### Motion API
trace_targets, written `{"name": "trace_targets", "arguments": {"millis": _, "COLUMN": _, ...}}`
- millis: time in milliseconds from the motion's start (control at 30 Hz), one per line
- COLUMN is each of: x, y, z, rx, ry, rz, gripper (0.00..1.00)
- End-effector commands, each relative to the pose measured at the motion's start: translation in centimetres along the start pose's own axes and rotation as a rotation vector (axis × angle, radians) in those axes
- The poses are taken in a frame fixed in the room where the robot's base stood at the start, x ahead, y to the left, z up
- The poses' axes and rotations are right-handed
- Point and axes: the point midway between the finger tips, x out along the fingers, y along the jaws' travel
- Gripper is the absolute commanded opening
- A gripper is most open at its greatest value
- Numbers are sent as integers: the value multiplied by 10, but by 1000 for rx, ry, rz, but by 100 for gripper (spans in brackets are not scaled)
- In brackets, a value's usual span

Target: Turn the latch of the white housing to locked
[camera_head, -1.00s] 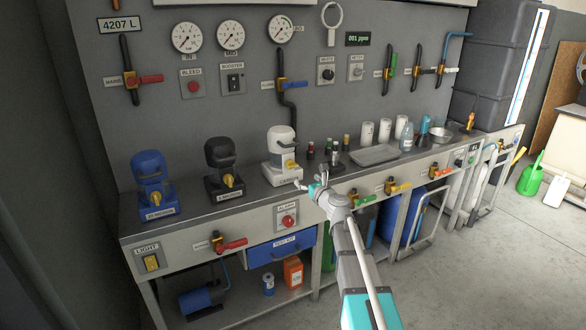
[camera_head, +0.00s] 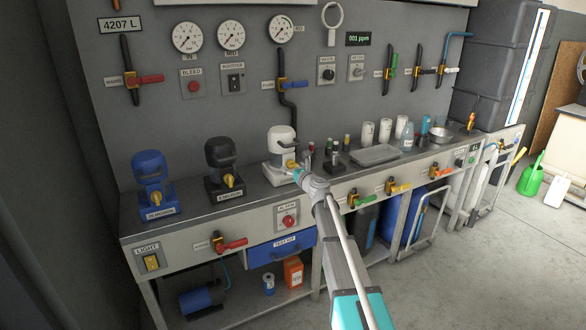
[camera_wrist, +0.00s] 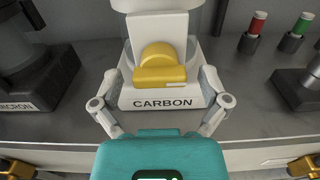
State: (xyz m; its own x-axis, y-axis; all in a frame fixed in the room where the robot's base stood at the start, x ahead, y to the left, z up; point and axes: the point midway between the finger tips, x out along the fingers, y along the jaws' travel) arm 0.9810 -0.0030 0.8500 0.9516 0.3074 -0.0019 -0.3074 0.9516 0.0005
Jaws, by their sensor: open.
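The white housing (camera_head: 281,146) stands on the bench, to the right of the black and blue housings. In the wrist view its base carries a CARBON label (camera_wrist: 163,104). Its yellow latch (camera_wrist: 160,72) shows there with a round hub and a bar lying level across the picture. My gripper (camera_wrist: 160,100) is open, with one finger on each side of the latch and label. The fingers appear apart from the latch. In the head view my gripper (camera_head: 298,174) is at the front of the white housing and partly covers its latch and base.
The black housing (camera_head: 222,168) and blue housing (camera_head: 154,184) stand to the left. The bench's front edge is below my gripper.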

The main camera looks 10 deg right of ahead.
Motion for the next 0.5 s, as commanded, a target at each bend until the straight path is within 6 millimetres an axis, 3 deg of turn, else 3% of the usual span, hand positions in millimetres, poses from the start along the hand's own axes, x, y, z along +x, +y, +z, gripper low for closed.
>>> {"name": "trace_targets", "arguments": {"millis": 200, "x": 0, "y": 0, "z": 0, "rx": 0, "ry": 0, "rz": 0, "gripper": 93}}
{"name": "trace_targets", "arguments": {"millis": 500, "x": 0, "y": 0, "z": 0, "rx": 0, "ry": 0, "rz": -1, "gripper": 38}}
